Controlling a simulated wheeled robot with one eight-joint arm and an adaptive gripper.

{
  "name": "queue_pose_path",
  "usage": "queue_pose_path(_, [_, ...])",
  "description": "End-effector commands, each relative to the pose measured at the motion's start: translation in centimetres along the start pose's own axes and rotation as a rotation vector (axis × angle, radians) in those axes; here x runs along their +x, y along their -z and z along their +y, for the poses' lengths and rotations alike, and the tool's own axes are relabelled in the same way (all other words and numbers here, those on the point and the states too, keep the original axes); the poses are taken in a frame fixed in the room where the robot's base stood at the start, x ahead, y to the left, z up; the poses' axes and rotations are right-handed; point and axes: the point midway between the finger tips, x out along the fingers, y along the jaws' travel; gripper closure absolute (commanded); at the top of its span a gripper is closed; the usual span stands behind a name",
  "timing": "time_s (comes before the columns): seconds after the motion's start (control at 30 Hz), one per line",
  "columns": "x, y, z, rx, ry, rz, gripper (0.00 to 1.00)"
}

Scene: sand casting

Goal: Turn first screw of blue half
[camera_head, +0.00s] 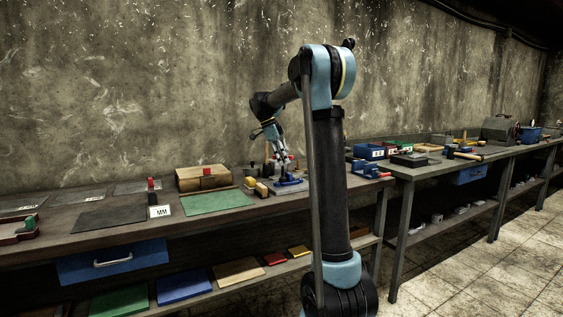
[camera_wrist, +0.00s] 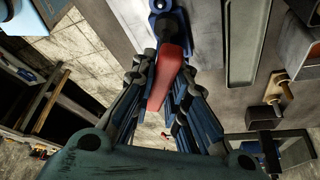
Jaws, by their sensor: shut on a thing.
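My gripper (camera_head: 284,160) is over the table's right end in the head view, pointing down. In the wrist view my gripper (camera_wrist: 168,58) has its fingers closed around a long red piece (camera_wrist: 160,85), which lies between them. A dark blue part (camera_wrist: 159,6) shows just beyond the red piece at the top edge; I cannot tell whether it is the screw. In the head view a blue piece (camera_head: 291,183) lies right below my gripper on a pale plate (camera_head: 290,190). Screw details are too small to make out there.
A blue and red clamp-like part (camera_head: 368,170) lies to the right on the table. A grey tray (camera_wrist: 247,45) shows in the wrist view.

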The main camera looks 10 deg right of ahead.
Motion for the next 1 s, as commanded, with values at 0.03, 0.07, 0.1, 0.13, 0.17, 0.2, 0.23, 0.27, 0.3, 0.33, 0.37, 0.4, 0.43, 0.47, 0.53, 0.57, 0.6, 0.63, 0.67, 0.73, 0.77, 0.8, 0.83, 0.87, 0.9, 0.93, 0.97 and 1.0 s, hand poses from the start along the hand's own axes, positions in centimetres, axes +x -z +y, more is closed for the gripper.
queue_pose_path(0.03, [0.0, 0.0, 0.0, 0.000, 0.001, -0.001, 1.00])
queue_pose_path(0.07, [0.0, 0.0, 0.0, 0.000, 0.001, 0.000, 1.00])
queue_pose_path(0.1, [0.0, 0.0, 0.0, 0.000, 0.001, 0.000, 1.00])
queue_pose_path(0.13, [0.0, 0.0, 0.0, 0.000, 0.001, 0.000, 0.79])
queue_pose_path(0.17, [0.0, 0.0, 0.0, 0.000, 0.001, 0.000, 0.73])
queue_pose_path(0.2, [0.0, 0.0, 0.0, -0.001, 0.001, 0.000, 0.64])
queue_pose_path(0.23, [0.0, 0.0, 0.0, -0.001, 0.001, 0.000, 0.63])
queue_pose_path(0.27, [0.0, 0.1, 0.0, -0.001, 0.001, 0.000, 0.63])
queue_pose_path(0.3, [0.0, 0.1, 0.0, -0.001, 0.001, 0.000, 0.63])
queue_pose_path(0.33, [0.0, 0.1, 0.0, -0.001, 0.001, 0.000, 0.63])
queue_pose_path(0.37, [0.0, 0.1, 0.0, -0.001, 0.001, 0.000, 0.63])
queue_pose_path(0.4, [0.0, 0.1, 0.0, -0.001, 0.001, 0.000, 0.63])
queue_pose_path(0.43, [0.0, 0.1, 0.0, -0.001, 0.001, 0.000, 0.63])
queue_pose_path(0.47, [0.0, 0.1, 0.0, -0.001, 0.001, 0.000, 0.63])
queue_pose_path(0.53, [0.0, 0.1, 0.0, -0.001, 0.001, 0.000, 0.63])
queue_pose_path(0.57, [-0.1, 0.1, 0.0, -0.001, 0.001, 0.000, 0.63])
queue_pose_path(0.6, [-0.3, 0.1, 0.0, -0.001, 0.001, 0.000, 0.63])
queue_pose_path(0.63, [-0.4, 0.1, 0.0, -0.002, 0.001, 0.000, 0.63])
queue_pose_path(0.67, [-0.7, 0.0, 0.0, -0.002, 0.002, 0.000, 0.63])
queue_pose_path(0.73, [-1.5, 0.0, 0.0, -0.003, 0.002, 0.000, 0.63])
queue_pose_path(0.77, [-1.9, 0.0, 0.0, -0.003, 0.002, 0.000, 0.63])
queue_pose_path(0.8, [-2.6, 0.0, 0.0, -0.003, 0.002, 0.000, 0.63])
queue_pose_path(0.83, [-3.1, 0.0, 0.0, -0.003, 0.002, 0.000, 0.63])
queue_pose_path(0.87, [-3.7, 0.0, -0.1, -0.003, 0.002, 0.000, 0.63])
queue_pose_path(0.9, [-4.5, 0.0, -0.1, -0.002, 0.002, 0.000, 0.63])
queue_pose_path(0.93, [-5.1, 0.0, -0.1, -0.002, 0.002, 0.000, 0.63])
queue_pose_path(0.97, [-5.7, 0.0, -0.1, -0.002, 0.002, 0.000, 0.63])
queue_pose_path(1.0, [-6.5, 0.0, -0.1, -0.003, 0.002, 0.000, 0.63])
